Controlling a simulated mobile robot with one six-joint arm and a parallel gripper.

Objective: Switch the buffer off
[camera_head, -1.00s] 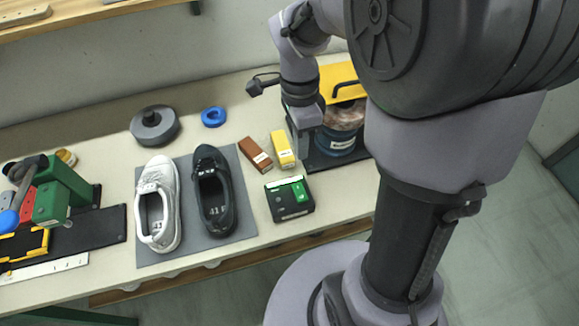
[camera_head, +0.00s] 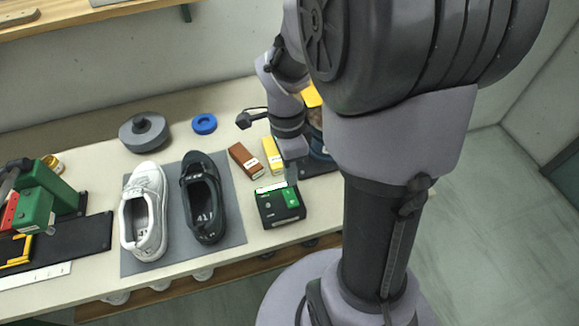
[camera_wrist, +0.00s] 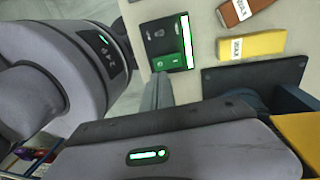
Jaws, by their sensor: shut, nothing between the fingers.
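The black switch box (camera_head: 268,212) lies on the bench right of the shoes, with a green rocker (camera_head: 291,198) and a lit strip (camera_head: 271,188) on top. The wrist view shows the box (camera_wrist: 158,36), its green rocker (camera_wrist: 170,63) and the bright strip (camera_wrist: 186,40). My gripper (camera_head: 291,174) is shut and empty, just behind and above the rocker side of the box. In the wrist view its fingers (camera_wrist: 158,90) end close to the rocker; I cannot tell whether they touch. The buffer, with its yellow hood (camera_head: 311,96), is mostly hidden behind my arm.
A brown block (camera_head: 245,160) and a yellow block (camera_head: 273,156) lie behind the box. A white shoe (camera_head: 144,212) and a black shoe (camera_head: 203,198) stand on a grey mat (camera_head: 235,226). A grey disc (camera_head: 143,133) and a blue ring (camera_head: 204,124) lie farther back.

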